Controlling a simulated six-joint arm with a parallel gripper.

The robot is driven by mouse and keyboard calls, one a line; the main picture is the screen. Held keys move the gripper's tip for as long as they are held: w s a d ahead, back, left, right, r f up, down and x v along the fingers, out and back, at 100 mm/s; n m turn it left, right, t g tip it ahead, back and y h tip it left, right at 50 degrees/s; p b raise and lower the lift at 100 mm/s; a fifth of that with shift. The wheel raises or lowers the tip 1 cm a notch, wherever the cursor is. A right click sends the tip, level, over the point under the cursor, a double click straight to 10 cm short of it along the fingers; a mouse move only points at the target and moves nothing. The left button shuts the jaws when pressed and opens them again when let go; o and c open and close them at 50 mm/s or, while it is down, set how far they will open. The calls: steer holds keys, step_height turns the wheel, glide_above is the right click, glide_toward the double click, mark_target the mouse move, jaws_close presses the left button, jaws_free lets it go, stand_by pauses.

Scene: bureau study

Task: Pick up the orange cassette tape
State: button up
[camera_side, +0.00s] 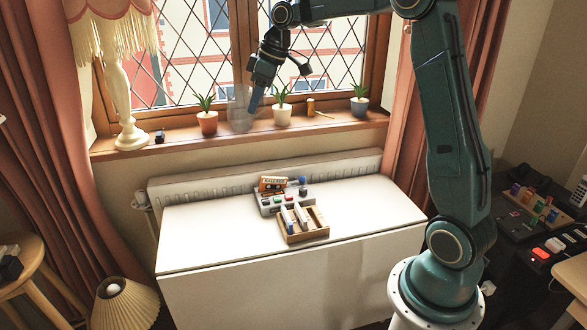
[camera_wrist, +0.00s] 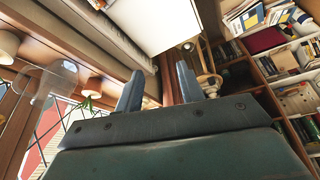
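The orange cassette tape (camera_side: 272,184) stands on its edge at the back of a grey button device (camera_side: 284,200) on the white table (camera_side: 205,225). The label on the tape is too small to read. My gripper (camera_side: 253,107) is high above and behind the tape, in front of the window and near the sill. In the wrist view my gripper (camera_wrist: 159,85) shows two fingers apart with nothing between them. The tape is not visible in the wrist view.
A wooden rack (camera_side: 305,235) with upright pieces stands in front of the device. Much of the white table is clear.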

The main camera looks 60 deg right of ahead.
steer(key=w+d+f+n, duration=0.1)
steer(key=w+d+f, duration=0.3)
steer(key=d+f, duration=0.25)
steer(key=n+y, duration=0.2)
steer(key=n, duration=0.1)
glide_toward(273, 178)
step_height(273, 178, up, 4)
steer(key=d, duration=0.1)
steer(key=shift+s+f+g, duration=0.2)
steer(key=shift+s+g, duration=0.05)
steer(key=shift+g, duration=0.05)
steer(key=shift+f, duration=0.1)
steer(key=shift+x, duration=4.2)
steer(key=shift+d+f, duration=0.1)
steer(key=shift+f, duration=0.05)
steer(key=shift+x, duration=2.5)
steer(key=shift+w+d, duration=0.15)
